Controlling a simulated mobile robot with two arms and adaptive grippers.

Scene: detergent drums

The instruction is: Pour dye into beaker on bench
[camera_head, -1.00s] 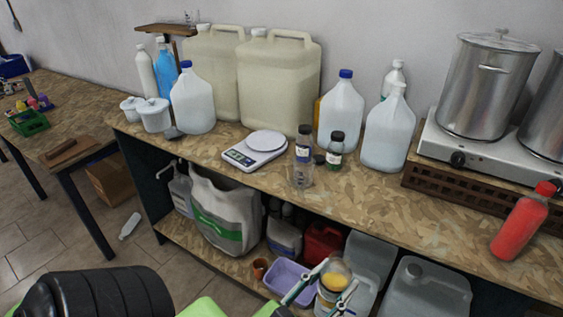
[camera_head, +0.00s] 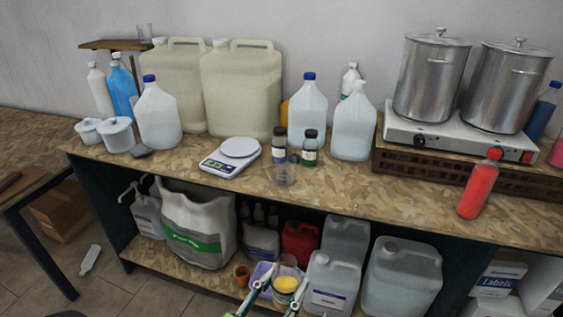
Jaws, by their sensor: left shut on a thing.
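A clear, empty-looking beaker (camera_head: 287,172) stands upright on the bench (camera_head: 350,190), near its front edge. My left gripper (camera_head: 282,287) is low in front of the bench, at the bottom of the head view. Its fingers are shut on a clear container of yellow dye (camera_head: 286,284), which looks upright. It is lower in the picture than the beaker and well apart from it. The lower part of the container is partly hidden by the fingers. My right gripper is not in view.
Two small dark-capped bottles (camera_head: 310,149) stand right behind the beaker. A scale (camera_head: 232,157) is left of it, and a red bottle (camera_head: 479,186) is farther right. Jugs (camera_head: 158,115) line the back. The bench between beaker and red bottle is clear.

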